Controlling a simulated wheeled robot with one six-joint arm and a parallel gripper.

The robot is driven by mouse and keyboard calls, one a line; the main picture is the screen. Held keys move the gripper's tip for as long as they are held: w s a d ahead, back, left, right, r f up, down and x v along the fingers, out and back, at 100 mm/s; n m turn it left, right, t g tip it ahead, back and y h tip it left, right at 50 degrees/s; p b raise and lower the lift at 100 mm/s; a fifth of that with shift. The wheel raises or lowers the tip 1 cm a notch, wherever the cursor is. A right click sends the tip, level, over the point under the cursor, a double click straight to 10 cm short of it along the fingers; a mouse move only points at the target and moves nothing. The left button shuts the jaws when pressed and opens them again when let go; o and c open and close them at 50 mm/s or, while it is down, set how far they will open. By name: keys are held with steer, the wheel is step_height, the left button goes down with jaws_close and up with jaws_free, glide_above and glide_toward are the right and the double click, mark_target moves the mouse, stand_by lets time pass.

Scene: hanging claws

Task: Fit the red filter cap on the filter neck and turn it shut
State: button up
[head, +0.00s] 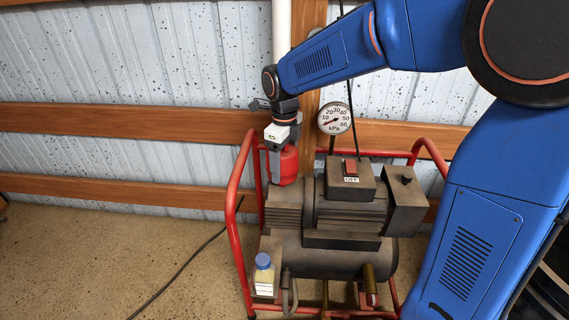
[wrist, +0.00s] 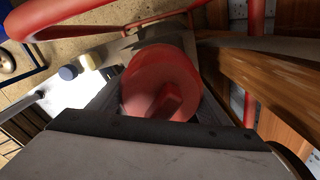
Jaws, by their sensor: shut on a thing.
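The red filter cap (head: 284,165) is at the top left of the grey pump in the head view. In the wrist view the cap (wrist: 160,85) shows as a round red disc with a raised grip bar. My gripper (head: 278,148) points down over the cap and is shut on it, with a dark finger on either side in the wrist view. The filter neck is hidden under the cap, so I cannot tell whether the cap is seated on it.
A red tube frame (head: 236,185) surrounds the pump (head: 345,215). A dial gauge (head: 334,118) stands behind it, and a switch marked OFF (head: 350,168) sits on top. A blue-capped bottle (head: 263,275) stands at the front left. A cable lies on the floor.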

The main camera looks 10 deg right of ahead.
mark_target(282, 157)
steer(key=shift+s+m, duration=0.1)
steer(key=shift+m, duration=1.3)
steer(key=shift+m, duration=0.4)
steer(key=o, duration=1.8)
steer(key=shift+a+r, duration=0.1)
steer(key=shift+r, duration=2.9)
